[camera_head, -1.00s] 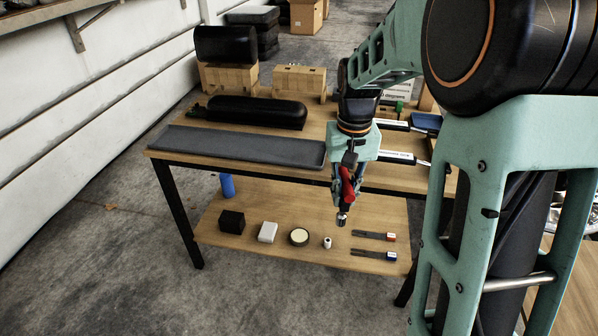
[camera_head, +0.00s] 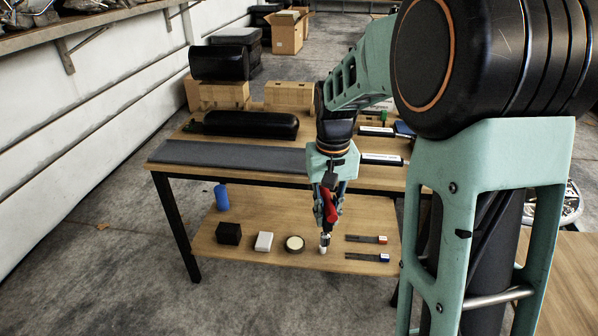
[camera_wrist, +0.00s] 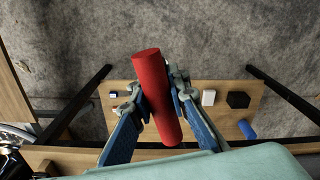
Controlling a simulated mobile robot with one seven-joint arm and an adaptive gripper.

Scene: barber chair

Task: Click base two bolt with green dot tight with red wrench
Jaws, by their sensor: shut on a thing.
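My gripper (camera_head: 328,205) is shut on the red wrench (camera_head: 331,206) in front of the workbench. The wrench points down, slightly tilted, with a metal socket at its lower end. The wrist view shows its red handle (camera_wrist: 156,90) between the two fingers of my gripper (camera_wrist: 158,98). Wooden block bases stand at the back of the table: a left one (camera_head: 222,94) under a black cushion (camera_head: 218,62), and a right one (camera_head: 289,94). A small green spot (camera_head: 383,116) shows beside my arm. I cannot make out a bolt, or which base is base two.
A long black pad (camera_head: 238,124) and a grey mat (camera_head: 222,154) lie on the table top (camera_head: 290,140). The lower shelf (camera_head: 285,215) holds a blue cylinder (camera_head: 221,197), a black cube (camera_head: 228,234), a white block (camera_head: 263,241), a round tin (camera_head: 294,244) and two flat tools.

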